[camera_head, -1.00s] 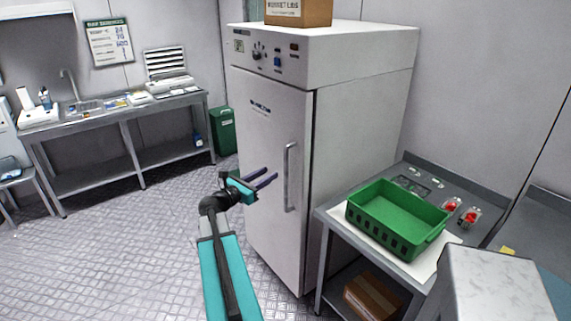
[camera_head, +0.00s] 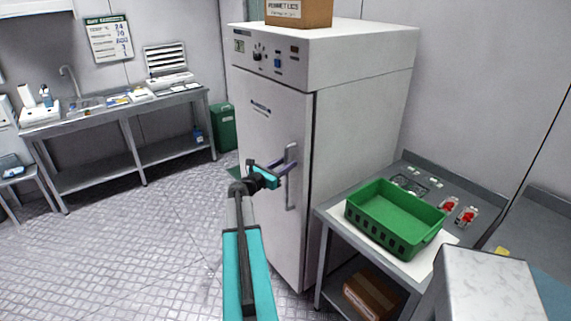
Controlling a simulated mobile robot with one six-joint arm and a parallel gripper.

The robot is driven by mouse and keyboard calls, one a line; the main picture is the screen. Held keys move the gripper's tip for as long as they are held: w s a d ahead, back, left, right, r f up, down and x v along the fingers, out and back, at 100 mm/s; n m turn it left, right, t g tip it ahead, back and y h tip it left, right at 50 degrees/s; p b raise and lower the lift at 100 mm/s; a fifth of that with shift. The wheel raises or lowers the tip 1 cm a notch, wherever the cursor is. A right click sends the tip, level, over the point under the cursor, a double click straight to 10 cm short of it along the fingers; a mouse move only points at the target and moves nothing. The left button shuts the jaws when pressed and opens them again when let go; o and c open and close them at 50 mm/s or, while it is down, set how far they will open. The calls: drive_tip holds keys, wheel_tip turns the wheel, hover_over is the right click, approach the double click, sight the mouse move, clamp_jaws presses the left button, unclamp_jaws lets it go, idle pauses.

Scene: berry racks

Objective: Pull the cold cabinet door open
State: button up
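The cold cabinet (camera_head: 365,110) is a tall pale-grey unit with a flat front door (camera_head: 262,130). The door is shut flush with the frame. Its vertical bar handle (camera_head: 291,200) is on the door's right side. My gripper (camera_head: 285,165), teal with dark purple fingers, is at the upper half of the handle. The two fingers look apart, one on each side of the bar, though their tips are small and partly hidden. I cannot tell whether they touch the handle.
A bench (camera_head: 325,214) with a green crate (camera_head: 385,235) and red fruit punnets stands right of the cabinet. A cardboard box (camera_head: 298,12) sits on top. A sink counter (camera_head: 150,108) and green bin (camera_head: 223,128) are at the left. Floor before the door is open.

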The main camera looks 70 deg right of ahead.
clamp_jaws()
drive_tip(key=shift+a, duration=0.1)
idle(0.4)
